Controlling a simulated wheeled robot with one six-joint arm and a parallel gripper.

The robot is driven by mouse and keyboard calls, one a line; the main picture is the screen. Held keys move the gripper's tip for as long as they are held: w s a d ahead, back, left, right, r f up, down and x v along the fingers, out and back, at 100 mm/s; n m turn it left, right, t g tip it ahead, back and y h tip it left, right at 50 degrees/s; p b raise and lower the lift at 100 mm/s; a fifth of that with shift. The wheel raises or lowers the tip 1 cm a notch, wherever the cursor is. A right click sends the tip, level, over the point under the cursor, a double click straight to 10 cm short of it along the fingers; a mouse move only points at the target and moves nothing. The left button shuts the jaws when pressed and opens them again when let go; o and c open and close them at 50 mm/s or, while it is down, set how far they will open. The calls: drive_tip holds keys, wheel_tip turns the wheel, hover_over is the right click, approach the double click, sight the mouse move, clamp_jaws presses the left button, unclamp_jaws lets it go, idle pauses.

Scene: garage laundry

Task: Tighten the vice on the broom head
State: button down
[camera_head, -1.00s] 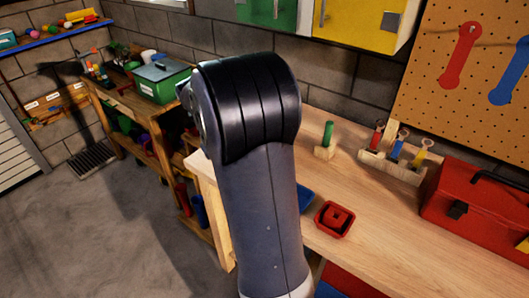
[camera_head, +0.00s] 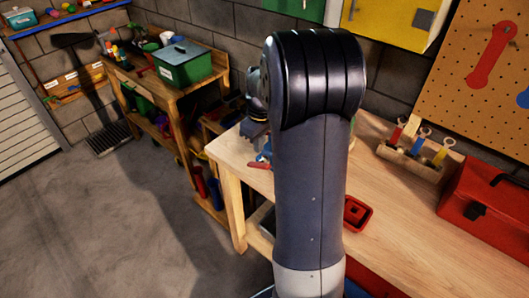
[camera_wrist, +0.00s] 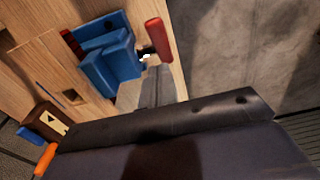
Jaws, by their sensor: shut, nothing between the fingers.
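The blue vice (camera_wrist: 112,62) is on the wooden bench in the wrist view, with a red grip (camera_wrist: 158,38) to its right and another red piece (camera_wrist: 70,42) to its left. A little blue and red of it (camera_head: 262,158) shows at the bench's left corner in the head view, beside my arm. My gripper (camera_wrist: 155,85) is shut and empty, just below the vice in the wrist view; I cannot tell whether it touches it. I cannot make out the broom head for sure.
A red tray (camera_head: 356,213), a wooden tool holder (camera_head: 412,163) and a red toolbox (camera_head: 490,205) stand on the workbench (camera_head: 400,235). A green box (camera_head: 183,64) sits on the shelf bench at the left. The floor (camera_head: 110,225) in front is clear.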

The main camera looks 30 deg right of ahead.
sight(264, 163)
drive_tip(key=shift+s+d+f+p, duration=0.2)
drive_tip(key=shift+s+f, duration=0.25)
drive_tip(key=shift+f, duration=0.4)
drive_tip(key=shift+s+d+f+p, duration=0.15)
drive_tip(key=shift+s+f, duration=0.3)
drive_tip(key=shift+f, duration=0.4)
drive_tip(key=shift+f+b, duration=0.1)
drive_tip(key=shift+b, duration=0.3)
drive_tip(key=shift+s+d+f+t+b, duration=0.15)
drive_tip(key=shift+s+t+b, duration=0.2)
drive_tip(key=shift+b, duration=0.65)
